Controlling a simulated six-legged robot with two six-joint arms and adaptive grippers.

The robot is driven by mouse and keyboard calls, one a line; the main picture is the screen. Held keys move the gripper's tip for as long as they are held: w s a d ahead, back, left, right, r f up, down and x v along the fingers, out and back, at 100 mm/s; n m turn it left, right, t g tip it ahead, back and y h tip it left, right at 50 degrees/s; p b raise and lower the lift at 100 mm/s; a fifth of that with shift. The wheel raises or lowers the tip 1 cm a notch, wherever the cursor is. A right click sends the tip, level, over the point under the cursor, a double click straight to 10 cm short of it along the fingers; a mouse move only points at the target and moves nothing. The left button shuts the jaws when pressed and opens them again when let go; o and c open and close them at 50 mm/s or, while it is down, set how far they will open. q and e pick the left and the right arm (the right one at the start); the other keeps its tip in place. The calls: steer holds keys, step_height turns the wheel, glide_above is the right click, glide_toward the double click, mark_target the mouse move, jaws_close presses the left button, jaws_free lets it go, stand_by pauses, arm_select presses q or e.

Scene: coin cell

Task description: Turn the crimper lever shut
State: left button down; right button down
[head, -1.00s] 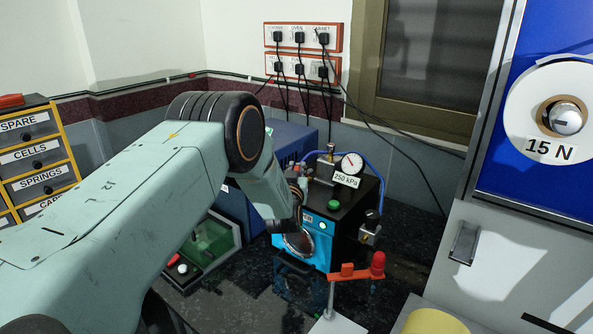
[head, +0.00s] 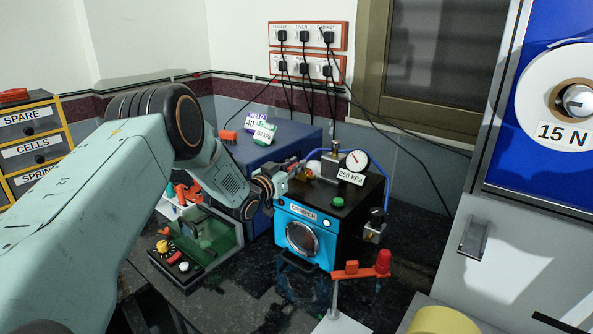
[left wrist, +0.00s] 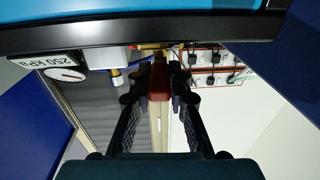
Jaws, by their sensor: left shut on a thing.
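The crimper (head: 306,232), a blue-fronted black box with a round window, stands on the dark bench. Its gauge (head: 356,161) sits on top above a 250 kPa label. My left gripper (head: 286,174) is at the crimper's upper left edge. In the left wrist view my left gripper (left wrist: 160,82) is shut on a red lever handle (left wrist: 159,88), with brass fittings just beyond it. In the head view the lever is mostly hidden by the gripper, so its exact angle is hard to tell. My right gripper is not in view.
A dark blue box (head: 268,150) stands behind my left wrist. A green-windowed case (head: 205,238) is left of the crimper. An orange arm with a red knob (head: 383,262) stands on a post in front. A blue hose and black cables run behind the crimper.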

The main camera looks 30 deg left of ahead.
arm_select(q)
steer(key=shift+a+m+h, duration=0.2)
steer(key=shift+m+h, duration=0.3)
steer(key=shift+h, duration=0.3)
steer(key=c, duration=1.2)
jaws_free()
steer(key=shift+s, duration=0.1)
steer(key=s, duration=0.4)
steer(key=s+a, duration=0.1)
steer(key=s, duration=0.6)
steer(key=shift+s+a, duration=0.3)
steer(key=shift+a, duration=0.1)
steer(key=shift+s, duration=0.1)
